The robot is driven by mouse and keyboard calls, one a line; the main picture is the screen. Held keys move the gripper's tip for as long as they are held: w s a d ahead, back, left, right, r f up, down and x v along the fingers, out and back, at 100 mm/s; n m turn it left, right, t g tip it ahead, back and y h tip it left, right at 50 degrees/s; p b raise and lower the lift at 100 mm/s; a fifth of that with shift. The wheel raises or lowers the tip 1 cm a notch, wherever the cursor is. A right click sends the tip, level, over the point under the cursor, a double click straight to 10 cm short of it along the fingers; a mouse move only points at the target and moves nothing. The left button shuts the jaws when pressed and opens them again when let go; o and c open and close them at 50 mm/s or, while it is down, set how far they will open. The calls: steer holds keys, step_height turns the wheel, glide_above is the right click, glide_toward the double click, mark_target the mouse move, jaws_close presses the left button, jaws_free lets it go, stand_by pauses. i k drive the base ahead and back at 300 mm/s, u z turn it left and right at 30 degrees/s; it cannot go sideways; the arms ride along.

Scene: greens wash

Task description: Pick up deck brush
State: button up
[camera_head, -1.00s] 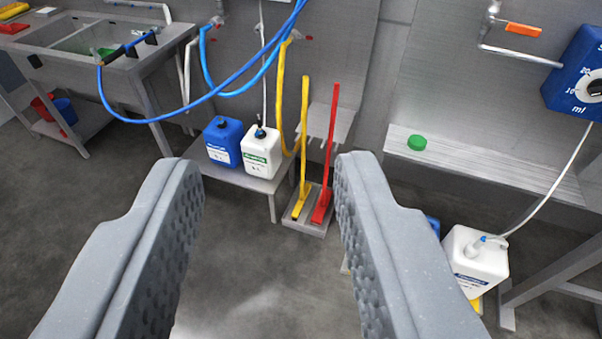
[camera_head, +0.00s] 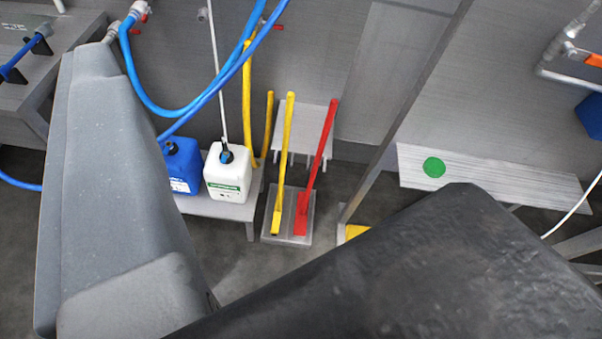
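Two long-handled tools stand on a small grey floor tray (camera_head: 270,238) near the wall. One is a yellow tool (camera_head: 284,165), the other a red tool (camera_head: 319,155) with a flat red head at the bottom. Both handles lean slightly to the right. I cannot tell from their looks which one is the deck brush. My gripper (camera_head: 290,190) is in the foreground, well apart from both. Its grey left finger fills the left side. A large dark part of mine covers the lower right. The gap between them is wide and empty.
A blue canister (camera_head: 181,165) and a white canister (camera_head: 228,172) stand on a low bench left of the tools. Blue hoses (camera_head: 205,100) hang above them. A steel post (camera_head: 395,130) and a shelf with a green disc (camera_head: 433,167) are to the right.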

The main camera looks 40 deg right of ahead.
mark_target(300, 227)
steer(key=z, duration=0.45)
steer(key=i, duration=1.2)
steer(key=z, duration=0.6)
steer(key=k, duration=0.8)
steer(key=z, duration=0.2)
steer(key=i, duration=0.85)
steer(key=u, duration=0.1)
